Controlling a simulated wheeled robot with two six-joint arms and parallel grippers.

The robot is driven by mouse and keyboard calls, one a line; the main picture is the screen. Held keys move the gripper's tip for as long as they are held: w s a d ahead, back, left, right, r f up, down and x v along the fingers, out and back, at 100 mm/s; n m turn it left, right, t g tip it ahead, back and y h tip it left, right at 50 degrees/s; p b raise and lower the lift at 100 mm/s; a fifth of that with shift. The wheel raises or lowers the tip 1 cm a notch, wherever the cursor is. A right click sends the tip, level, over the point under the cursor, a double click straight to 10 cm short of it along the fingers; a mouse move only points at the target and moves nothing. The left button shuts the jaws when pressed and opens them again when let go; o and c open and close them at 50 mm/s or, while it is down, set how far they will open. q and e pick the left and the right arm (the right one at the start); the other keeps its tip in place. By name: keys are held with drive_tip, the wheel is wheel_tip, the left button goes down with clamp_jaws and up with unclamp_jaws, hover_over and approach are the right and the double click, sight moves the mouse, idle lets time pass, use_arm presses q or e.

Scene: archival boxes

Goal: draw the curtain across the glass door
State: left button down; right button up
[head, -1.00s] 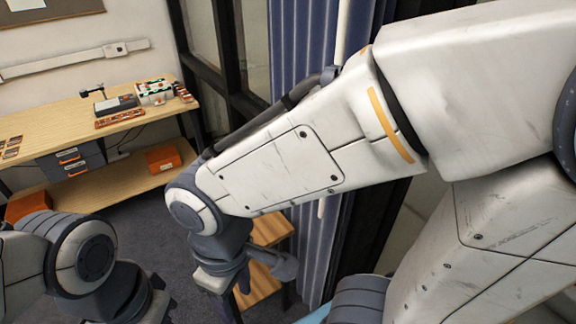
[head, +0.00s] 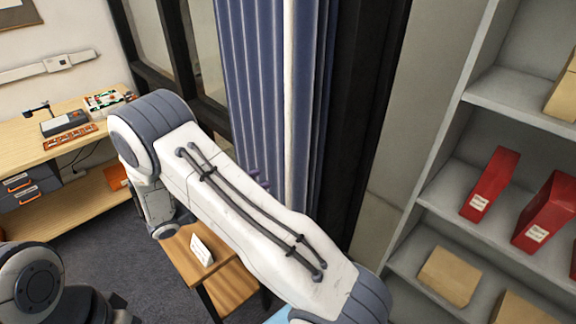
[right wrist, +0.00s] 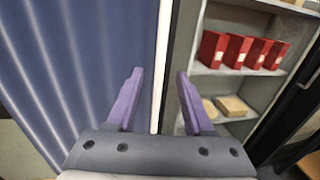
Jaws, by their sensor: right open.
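The blue curtain (head: 250,75) hangs in gathered folds in the middle of the head view, beside the dark-framed glass door (head: 150,40). A white upright rod (head: 298,90) runs along the curtain's right part. In the right wrist view the curtain (right wrist: 70,70) fills the left side, and the rod (right wrist: 162,60) stands between my finger tips in the picture. My right gripper (right wrist: 159,78) is open, its purple fingers spread on either side of the rod. I cannot tell how far the rod is in depth. In the head view my right arm hides most of that gripper; only a bit of purple (head: 258,180) shows.
Grey shelves (head: 440,190) with red binders (head: 490,183) and tan boxes (head: 450,275) stand at right. A wooden desk (head: 80,150) is at left. A low wooden table (head: 232,285) with a white card (head: 201,249) lies below my right arm.

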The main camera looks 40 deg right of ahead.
sight(286, 169)
drive_tip(key=d+p, duration=0.1)
drive_tip(key=d, duration=0.1)
drive_tip(key=d+p, duration=0.1)
drive_tip(key=d, duration=0.2)
drive_tip(key=s+d+p, duration=0.1)
drive_tip(key=d, duration=0.2)
drive_tip(key=shift+s+d+r+p, duration=0.1)
drive_tip(key=shift+d+r+p, duration=0.05)
drive_tip(key=shift+d+p, duration=0.15)
drive_tip(key=shift+d, duration=0.6)
clamp_jaws()
idle(0.5)
